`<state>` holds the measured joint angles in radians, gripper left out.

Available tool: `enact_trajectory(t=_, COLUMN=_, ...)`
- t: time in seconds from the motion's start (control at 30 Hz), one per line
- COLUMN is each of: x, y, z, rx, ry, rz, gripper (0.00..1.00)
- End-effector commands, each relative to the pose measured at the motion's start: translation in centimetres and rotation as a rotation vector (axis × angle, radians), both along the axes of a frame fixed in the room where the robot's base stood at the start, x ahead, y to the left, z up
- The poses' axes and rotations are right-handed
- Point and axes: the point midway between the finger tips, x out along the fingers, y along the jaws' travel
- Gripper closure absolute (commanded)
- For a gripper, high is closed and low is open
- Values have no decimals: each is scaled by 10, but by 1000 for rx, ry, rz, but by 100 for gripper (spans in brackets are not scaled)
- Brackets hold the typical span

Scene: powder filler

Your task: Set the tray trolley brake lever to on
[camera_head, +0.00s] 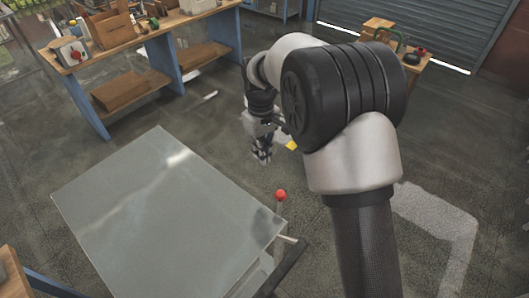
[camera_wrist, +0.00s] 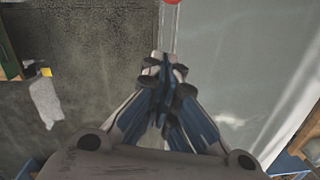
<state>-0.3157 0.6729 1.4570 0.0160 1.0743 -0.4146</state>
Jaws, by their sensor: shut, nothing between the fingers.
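The tray trolley (camera_head: 165,215) has a flat grey metal top and stands in front of me at the lower left of the head view. A lever with a red ball knob (camera_head: 281,195) stands up at its right side, near the push handle (camera_head: 285,268). My gripper (camera_head: 262,158) hangs beyond the knob, past the trolley's right edge, apart from the lever. In the wrist view my gripper (camera_wrist: 165,62) is shut and empty. The red knob (camera_wrist: 173,1) is cut off at the top edge there, beside the trolley top (camera_wrist: 225,60).
A workbench (camera_head: 150,40) with blue legs and several items stands at the back left. A small wooden table (camera_head: 400,65) stands at the back right near a roller shutter (camera_head: 440,25). The floor around the trolley's right side is open.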

Motion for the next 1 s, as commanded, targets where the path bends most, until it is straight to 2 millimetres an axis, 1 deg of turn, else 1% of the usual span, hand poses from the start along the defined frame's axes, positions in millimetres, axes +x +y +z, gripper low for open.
enact_trajectory(t=0.03, x=-2, y=0, z=-14, rx=-1, ry=4, rz=-1, gripper=100)
enact_trajectory(t=0.1, x=-3, y=-1, z=-29, rx=-1, ry=4, rz=-1, gripper=100)
enact_trajectory(t=0.33, x=-6, y=-1, z=-77, rx=-1, ry=4, rz=-1, gripper=100)
enact_trajectory(t=0.43, x=-18, y=-12, z=-76, rx=-1, ry=1, rz=-3, gripper=100)
enact_trajectory(t=0.6, x=-31, y=-23, z=-79, rx=0, ry=0, rz=-3, gripper=100)
enact_trajectory(t=0.73, x=-34, y=-26, z=-80, rx=1, ry=-1, rz=-2, gripper=100)
enact_trajectory(t=1.0, x=-35, y=-27, z=-80, rx=1, ry=-1, rz=-2, gripper=100)
